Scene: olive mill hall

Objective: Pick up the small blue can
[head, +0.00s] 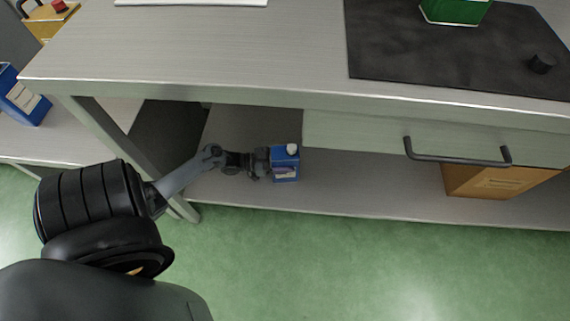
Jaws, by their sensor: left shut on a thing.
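The small blue can (285,164) has a white cap and a pale label. It is upright at the lower shelf (350,188) under the workbench, near the shelf's left end. My left arm reaches in under the benchtop from the left. My left gripper (268,163) is at the can's left side and shut on it; the fingers are small and partly hidden. I cannot tell whether the can's base touches the shelf. My right gripper is not in view.
A drawer with a dark handle (457,155) hangs above the shelf to the right. A brown box (495,181) stands on the shelf at right. A larger blue can (22,97) is at far left. A green container (455,10) stands on the benchtop's dark mat (440,52).

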